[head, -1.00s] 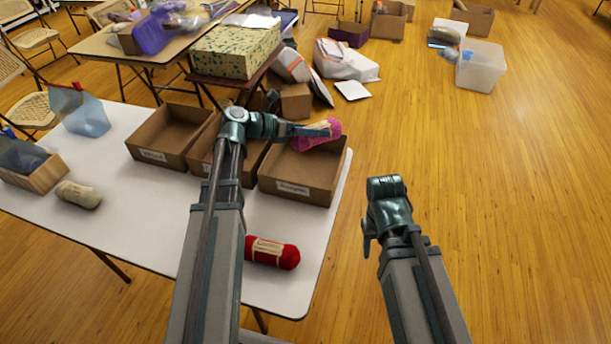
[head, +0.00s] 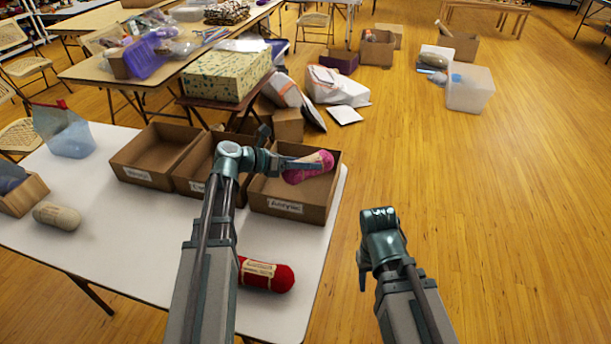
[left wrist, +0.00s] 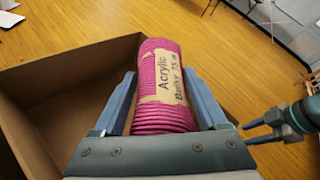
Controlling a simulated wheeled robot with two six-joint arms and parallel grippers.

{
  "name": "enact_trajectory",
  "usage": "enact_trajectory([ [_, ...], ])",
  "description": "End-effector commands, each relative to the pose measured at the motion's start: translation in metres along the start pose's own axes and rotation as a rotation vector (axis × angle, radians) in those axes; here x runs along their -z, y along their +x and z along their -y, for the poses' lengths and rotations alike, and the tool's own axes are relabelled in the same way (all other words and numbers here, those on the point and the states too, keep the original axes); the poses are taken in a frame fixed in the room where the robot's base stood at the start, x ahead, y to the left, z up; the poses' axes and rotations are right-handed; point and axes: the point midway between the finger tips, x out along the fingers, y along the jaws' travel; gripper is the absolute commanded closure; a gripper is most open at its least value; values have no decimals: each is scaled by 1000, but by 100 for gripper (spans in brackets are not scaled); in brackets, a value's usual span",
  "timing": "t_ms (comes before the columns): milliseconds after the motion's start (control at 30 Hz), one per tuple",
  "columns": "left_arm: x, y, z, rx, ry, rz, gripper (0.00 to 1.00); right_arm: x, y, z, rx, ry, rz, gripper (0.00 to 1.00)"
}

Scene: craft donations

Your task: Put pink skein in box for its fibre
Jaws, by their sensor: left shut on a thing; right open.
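The pink skein (head: 309,168) is in my left gripper (head: 305,166), which is shut on it over the right-hand cardboard box (head: 291,207), labelled "Acrylic". My right gripper (head: 362,268) is open and empty beside the table.
A red skein (head: 266,274) lies on the white table (head: 130,250) in front of the boxes. A beige skein (head: 57,215), a clear bag (head: 66,132) and a wooden tray (head: 24,196) are at the left.

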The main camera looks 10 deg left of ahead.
Motion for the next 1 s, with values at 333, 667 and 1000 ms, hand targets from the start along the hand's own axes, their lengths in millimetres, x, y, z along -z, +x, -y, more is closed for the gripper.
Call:
enact_trajectory([
  [333,29,12,-14,0,0,0,80,2,35,3,0,0,0,51],
  [667,31,13,-15,0,0,0,80,2,36,4,0,0,0,51],
  [1000,38,16,-19,0,0,0,80,3,46,4,0,0,0,51],
])
